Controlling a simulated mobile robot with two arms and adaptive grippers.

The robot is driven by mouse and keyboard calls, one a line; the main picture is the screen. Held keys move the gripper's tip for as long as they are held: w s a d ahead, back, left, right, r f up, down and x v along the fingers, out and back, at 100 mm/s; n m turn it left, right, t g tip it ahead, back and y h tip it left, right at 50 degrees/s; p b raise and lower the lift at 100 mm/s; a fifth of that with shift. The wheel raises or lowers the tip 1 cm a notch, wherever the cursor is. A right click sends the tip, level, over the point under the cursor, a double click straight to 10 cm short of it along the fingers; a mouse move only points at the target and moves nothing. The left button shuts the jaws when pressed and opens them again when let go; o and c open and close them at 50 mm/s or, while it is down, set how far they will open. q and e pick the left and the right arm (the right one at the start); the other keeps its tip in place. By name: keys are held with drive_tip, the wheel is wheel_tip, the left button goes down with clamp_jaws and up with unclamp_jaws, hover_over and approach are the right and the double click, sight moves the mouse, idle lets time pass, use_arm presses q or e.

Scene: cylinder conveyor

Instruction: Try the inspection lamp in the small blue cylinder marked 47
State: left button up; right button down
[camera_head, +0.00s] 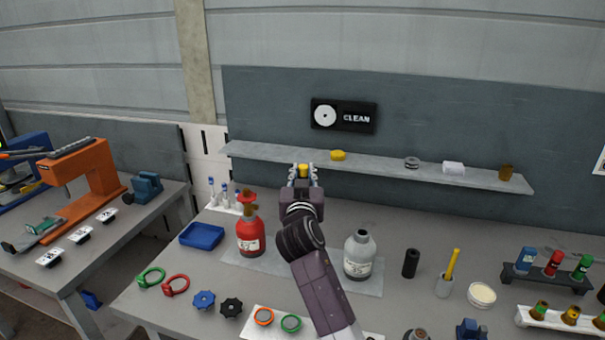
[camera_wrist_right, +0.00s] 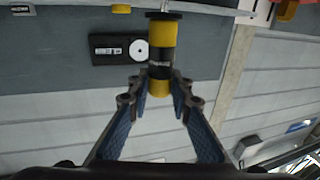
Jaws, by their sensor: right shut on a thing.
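My right gripper (camera_head: 303,176) is raised near the shelf front, its arm reaching up from the bottom centre. In the right wrist view my right gripper (camera_wrist_right: 160,98) is shut on a yellow and black lamp-like stick (camera_wrist_right: 162,38); its yellow tip also shows in the head view (camera_head: 303,170). A small blue container (camera_head: 526,260) stands in a dark rack at the right; I cannot read a 47 on it. A large red cylinder (camera_head: 249,238) with a valve and a large grey cylinder (camera_head: 358,258) with an open neck stand on the bench. My left gripper is not in view.
A wall shelf (camera_head: 380,171) holds a yellow item (camera_head: 338,155) and several small parts. A blue tray (camera_head: 202,236), coloured rings and knobs lie on the left of the bench. A black cylinder (camera_head: 411,263) and a yellow-handled brush (camera_head: 452,268) stand right of the grey cylinder.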

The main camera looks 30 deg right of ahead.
drive_tip(key=shift+f+b, duration=2.4)
drive_tip(key=shift+f, duration=0.3)
drive_tip(key=shift+r, duration=0.15)
idle(0.5)
drive_tip(key=shift+r+p, duration=4)
drive_tip(key=shift+r, duration=0.9)
